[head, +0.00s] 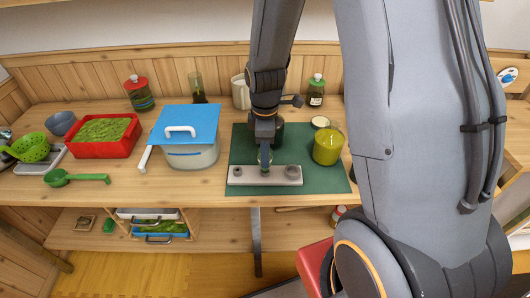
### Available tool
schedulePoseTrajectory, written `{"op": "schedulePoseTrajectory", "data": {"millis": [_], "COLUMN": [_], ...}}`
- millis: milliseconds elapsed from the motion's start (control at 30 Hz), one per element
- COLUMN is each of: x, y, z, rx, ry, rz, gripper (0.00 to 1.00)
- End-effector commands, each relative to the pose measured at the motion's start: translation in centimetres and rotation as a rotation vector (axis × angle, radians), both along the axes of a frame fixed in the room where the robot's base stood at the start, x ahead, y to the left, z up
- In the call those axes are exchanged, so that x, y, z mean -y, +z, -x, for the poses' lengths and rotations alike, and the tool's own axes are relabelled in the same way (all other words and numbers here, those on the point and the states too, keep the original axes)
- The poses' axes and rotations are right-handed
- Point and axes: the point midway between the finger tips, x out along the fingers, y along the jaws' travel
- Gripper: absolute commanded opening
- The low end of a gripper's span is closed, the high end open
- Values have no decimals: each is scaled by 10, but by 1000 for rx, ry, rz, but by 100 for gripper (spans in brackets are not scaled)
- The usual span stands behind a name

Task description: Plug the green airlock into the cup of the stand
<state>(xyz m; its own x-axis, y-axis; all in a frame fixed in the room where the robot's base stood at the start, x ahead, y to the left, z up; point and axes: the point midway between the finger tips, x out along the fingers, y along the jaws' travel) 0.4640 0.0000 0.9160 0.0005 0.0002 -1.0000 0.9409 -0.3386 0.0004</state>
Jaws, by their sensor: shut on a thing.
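The stand (252,177) is a pale grey bar lying on a green mat, with a round dark spot near each end. My gripper (265,147) points down over the middle of the stand, shut on a small greenish, see-through piece (265,160), which looks like the green airlock. The piece is upright just above or at the middle of the stand. I cannot tell whether it touches the stand or sits in a cup. My wrist and fingers hide part of it.
On the green mat (335,178) stand a yellow-green jar (327,149) to the right and a dark jar (279,134) close behind my gripper. A blue-lidded white container (190,157) stands left of the mat. A red tub (103,149) and green ladle (80,180) are farther left.

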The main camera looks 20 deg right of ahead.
Motion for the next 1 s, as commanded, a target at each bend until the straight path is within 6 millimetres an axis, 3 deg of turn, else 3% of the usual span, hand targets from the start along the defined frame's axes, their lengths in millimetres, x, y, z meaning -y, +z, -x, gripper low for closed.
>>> {"op": "schedulePoseTrajectory", "data": {"millis": [233, 267, 367, 567, 667, 1000], "x": [0, 0, 0, 0, 0, 0], "y": [0, 0, 0, 0, 0, 0], "z": [0, 0, 0, 0, 0, 0], "rx": [-1, -1, -1, -1, 0, 0], "ry": [0, 0, 0, 0, 0, 0], "rz": [0, 0, 0, 0, 0, 0], "gripper": [6, 37, 53, 55, 66, 66]}}
